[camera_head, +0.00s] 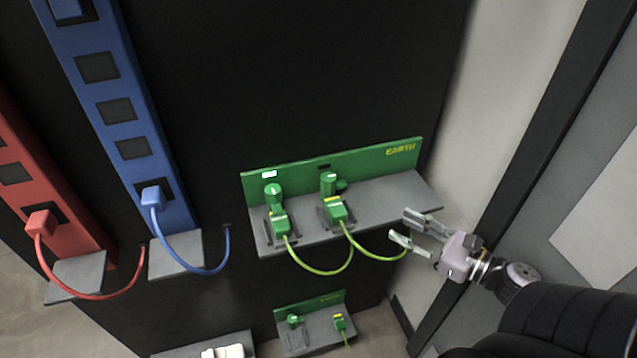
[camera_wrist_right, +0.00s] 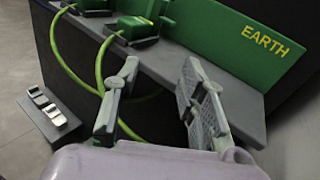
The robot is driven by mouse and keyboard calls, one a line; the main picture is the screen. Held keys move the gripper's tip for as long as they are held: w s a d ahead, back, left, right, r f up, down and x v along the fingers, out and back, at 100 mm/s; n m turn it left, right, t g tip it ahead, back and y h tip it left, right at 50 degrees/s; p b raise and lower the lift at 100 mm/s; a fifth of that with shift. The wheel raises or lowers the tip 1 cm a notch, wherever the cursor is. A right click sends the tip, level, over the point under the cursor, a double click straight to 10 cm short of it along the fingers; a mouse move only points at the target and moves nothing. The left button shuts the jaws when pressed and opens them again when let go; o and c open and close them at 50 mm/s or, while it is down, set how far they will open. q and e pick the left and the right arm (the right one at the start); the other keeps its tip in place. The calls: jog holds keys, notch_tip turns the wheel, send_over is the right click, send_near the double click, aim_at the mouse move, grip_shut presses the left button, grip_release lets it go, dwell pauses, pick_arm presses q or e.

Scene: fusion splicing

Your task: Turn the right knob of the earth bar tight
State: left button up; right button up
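The earth bar (camera_head: 375,163) is a green back plate with a grey shelf, lettered EARTH, on a black panel. It also shows in the right wrist view (camera_wrist_right: 215,28). The right knob (camera_head: 329,180) is green with a pale mark on top, above a green plug with a yellow label. The left knob (camera_head: 273,191) stands above a similar plug. Green-yellow cables hang from both plugs. My right gripper (camera_head: 408,228) is open and empty, at the shelf's right end, apart from the knob. It shows open in the right wrist view (camera_wrist_right: 150,95). My left gripper is not in view.
A blue bar (camera_head: 120,90) and a red bar (camera_head: 40,190) with plugged cables stand at left. A smaller green unit (camera_head: 315,320) sits below. The pale wall (camera_head: 500,110) lies close to the right. A green-yellow cable (camera_head: 380,256) hangs near my right fingers.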

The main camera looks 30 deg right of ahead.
notch_tip(320, 180, up, 4)
jog(key=a+y, duration=0.1)
jog(key=p, duration=0.2)
send_near(335, 182)
jog(key=shift+m+t, duration=0.3)
jog(key=x, duration=1)
jog(key=shift+s+a+f, duration=0.1)
jog(key=shift+f, duration=0.05)
jog(key=shift+c, duration=0.3)
jog(key=c, duration=0.8)
